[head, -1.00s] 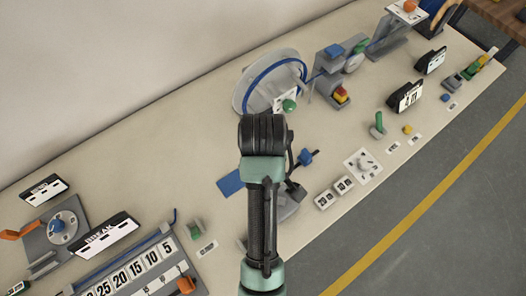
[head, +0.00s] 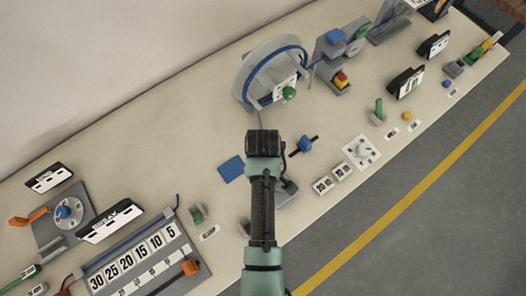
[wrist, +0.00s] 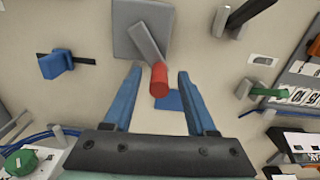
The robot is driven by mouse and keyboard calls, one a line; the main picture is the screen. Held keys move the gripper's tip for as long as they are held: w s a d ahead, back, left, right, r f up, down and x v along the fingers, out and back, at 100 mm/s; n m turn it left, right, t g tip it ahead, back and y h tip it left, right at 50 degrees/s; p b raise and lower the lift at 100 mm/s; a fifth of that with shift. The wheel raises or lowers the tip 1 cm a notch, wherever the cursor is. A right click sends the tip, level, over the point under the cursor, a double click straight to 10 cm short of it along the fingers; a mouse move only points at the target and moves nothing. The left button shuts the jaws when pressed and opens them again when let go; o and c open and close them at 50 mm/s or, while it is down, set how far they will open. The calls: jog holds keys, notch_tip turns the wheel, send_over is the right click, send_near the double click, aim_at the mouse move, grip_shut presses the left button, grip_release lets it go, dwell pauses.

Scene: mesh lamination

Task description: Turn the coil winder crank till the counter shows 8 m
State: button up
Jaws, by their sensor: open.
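The coil winder is likely the grey disc (head: 240,82) with a blue ring of cable, at the top middle of the head view. A green knob (head: 289,93) at its front looks like the crank handle. A green knob also shows at the bottom left of the wrist view (wrist: 20,160). My gripper (wrist: 158,74) is open and empty. In the wrist view its blue fingers point towards a grey lever with a red knob (wrist: 159,84), apart from the coil winder. My arm hides the gripper in the head view. A dark-framed display (head: 405,83) stands right of the winder; its reading is illegible.
A blue pad (head: 231,170) lies left of my arm. A blue-handled switch (head: 304,145) and a white dial plate (head: 361,153) are to its right. A numbered scale board (head: 140,262) is at lower left. Bare table lies between the pad and the back wall.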

jog(key=shift+w+f, duration=0.1)
jog(key=shift+f, duration=0.4)
grip_shut()
jog(key=shift+r, duration=0.1)
